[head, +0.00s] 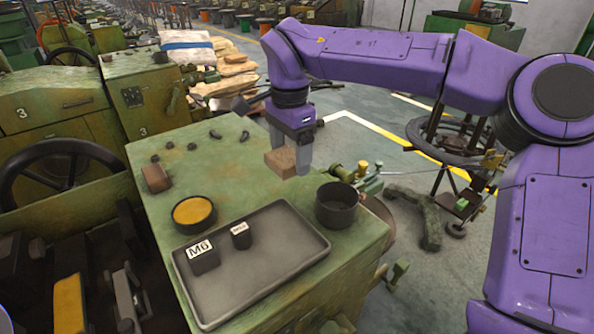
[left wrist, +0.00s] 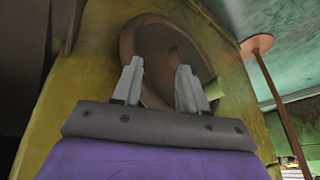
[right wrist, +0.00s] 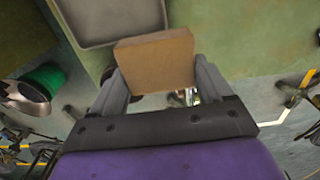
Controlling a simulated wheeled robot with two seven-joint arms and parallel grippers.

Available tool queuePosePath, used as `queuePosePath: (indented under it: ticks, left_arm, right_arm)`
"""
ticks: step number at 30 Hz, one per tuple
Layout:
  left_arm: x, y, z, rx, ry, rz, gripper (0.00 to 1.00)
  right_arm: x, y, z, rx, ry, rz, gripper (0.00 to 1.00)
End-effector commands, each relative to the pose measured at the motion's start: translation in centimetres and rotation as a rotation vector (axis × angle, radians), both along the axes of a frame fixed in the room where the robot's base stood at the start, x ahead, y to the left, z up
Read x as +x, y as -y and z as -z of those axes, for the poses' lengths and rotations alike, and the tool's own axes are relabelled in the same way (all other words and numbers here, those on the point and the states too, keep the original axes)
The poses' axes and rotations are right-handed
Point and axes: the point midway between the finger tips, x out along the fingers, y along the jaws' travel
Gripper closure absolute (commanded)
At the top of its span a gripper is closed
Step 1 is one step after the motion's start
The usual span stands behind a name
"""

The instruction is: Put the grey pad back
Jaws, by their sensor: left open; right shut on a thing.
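My right gripper (head: 303,160) is shut on a tan-brown block (head: 281,163) and holds it above the back right part of the green machine top. The block also shows between the fingers in the right wrist view (right wrist: 157,60). I cannot make out a clearly grey pad; the held block looks brown. A reddish-brown block (head: 156,178) sits at the left edge of the machine top. My left gripper (left wrist: 160,70) is open and empty, in front of a brown round part (left wrist: 165,50) in the left wrist view; it is outside the head view.
A dark grey tray (head: 275,279) holds a dark block labelled M6 (head: 203,258) and a smaller labelled one (head: 241,236). A dark cup (head: 336,205) and a round tin with yellow contents (head: 194,212) stand beside it. Small dark pieces (head: 215,134) lie at the back; the middle top is clear.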

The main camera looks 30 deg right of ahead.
Motion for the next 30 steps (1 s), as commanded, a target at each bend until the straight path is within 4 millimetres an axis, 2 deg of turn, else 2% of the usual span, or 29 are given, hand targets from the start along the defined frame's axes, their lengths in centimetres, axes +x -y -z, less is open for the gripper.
queuePosePath:
  ticks: [1, 5, 6, 9, 12, 17, 21, 30]
  left_arm:
    - [0.0, 0.0, -0.8, 0.001, 0.001, 0.000, 0.57]
    - [0.0, 0.0, -2.1, 0.001, 0.001, 0.000, 0.57]
    - [0.0, 0.0, -2.2, 0.000, 0.000, 0.000, 0.57]
    - [0.0, 0.0, -2.6, 0.000, 0.000, 0.000, 0.57]
    - [0.0, 0.0, -2.8, 0.000, 0.000, 0.000, 0.57]
    - [0.0, 0.0, -3.3, 0.000, 0.000, 0.000, 0.57]
    - [0.0, 0.0, -3.3, 0.000, 0.000, 0.000, 0.57]
    - [0.0, 0.0, -3.3, 0.000, 0.000, 0.000, 0.57]
  right_arm:
    - [1.0, 0.8, 0.2, -0.001, -0.004, 0.003, 0.45]
    - [3.9, 3.1, 1.7, 0.000, -0.003, 0.002, 0.45]
    - [4.6, 3.6, 2.8, -0.002, -0.004, -0.001, 0.45]
    - [5.9, 4.7, 5.0, 0.000, -0.003, -0.002, 0.45]
    - [6.8, 5.4, 6.4, 0.000, 0.001, -0.003, 0.45]
    - [7.9, 6.4, 8.3, -0.001, -0.002, -0.003, 0.45]
    - [7.8, 6.2, 10.8, 0.000, 0.000, -0.006, 0.45]
    - [7.8, 6.2, 11.2, 0.000, 0.002, -0.004, 0.45]
